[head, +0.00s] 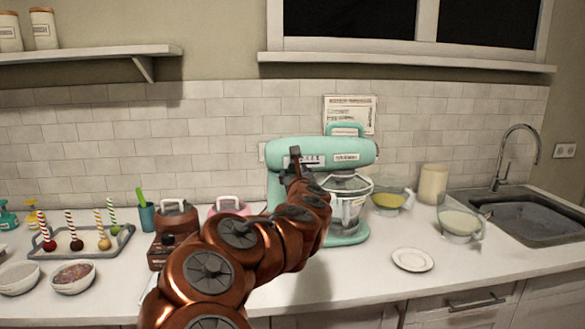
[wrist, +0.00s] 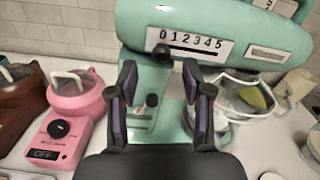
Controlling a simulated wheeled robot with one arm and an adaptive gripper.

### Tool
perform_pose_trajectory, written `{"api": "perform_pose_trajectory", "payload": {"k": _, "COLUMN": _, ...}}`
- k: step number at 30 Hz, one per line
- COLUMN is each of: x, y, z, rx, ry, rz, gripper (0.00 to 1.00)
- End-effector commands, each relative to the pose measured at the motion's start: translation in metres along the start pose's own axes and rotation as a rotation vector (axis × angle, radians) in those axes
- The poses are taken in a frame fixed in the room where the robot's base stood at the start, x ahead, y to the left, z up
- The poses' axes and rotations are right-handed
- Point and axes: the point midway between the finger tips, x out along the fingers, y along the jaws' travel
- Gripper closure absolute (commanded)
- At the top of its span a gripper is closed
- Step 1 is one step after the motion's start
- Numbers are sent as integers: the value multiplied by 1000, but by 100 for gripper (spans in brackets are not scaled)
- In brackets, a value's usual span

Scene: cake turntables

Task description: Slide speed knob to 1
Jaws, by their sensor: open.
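The teal stand mixer (head: 350,150) stands at the back of the counter; its head (wrist: 140,28) fills the top of the wrist view. A white speed scale (wrist: 190,42) on it reads 0 to 5, with a dark slot below. The dark speed knob (wrist: 162,56) appears at the slot's left end, under the 0. My gripper (wrist: 158,66) is open, its fingertips on either side of the knob in the picture; I cannot tell whether they touch it. In the head view my gripper (head: 294,158) is in front of the mixer head and hides part of the scale.
A dark round knob (wrist: 152,100) is on the mixer's column. A pink melting pot (wrist: 75,105) reading OFF and a brown one (head: 175,220) stand left. The glass bowl (head: 345,205), pouring bowls (head: 460,224) and small plate (head: 412,260) are right.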

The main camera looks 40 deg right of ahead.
Motion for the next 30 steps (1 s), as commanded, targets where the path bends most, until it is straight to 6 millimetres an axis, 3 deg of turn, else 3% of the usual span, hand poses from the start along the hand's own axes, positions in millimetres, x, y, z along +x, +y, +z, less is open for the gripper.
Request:
{"api": "perform_pose_trajectory", "payload": {"k": 12, "x": 44, "y": -1, "z": -2, "rx": 3, "ry": 4, "rz": -2, "gripper": 50}}
{"api": "perform_pose_trajectory", "payload": {"k": 26, "x": 51, "y": -2, "z": -1, "rx": 3, "ry": 2, "rz": -4, "gripper": 50}}
{"api": "perform_pose_trajectory", "payload": {"k": 30, "x": 51, "y": -1, "z": -1, "rx": 3, "ry": 2, "rz": -4, "gripper": 63}}
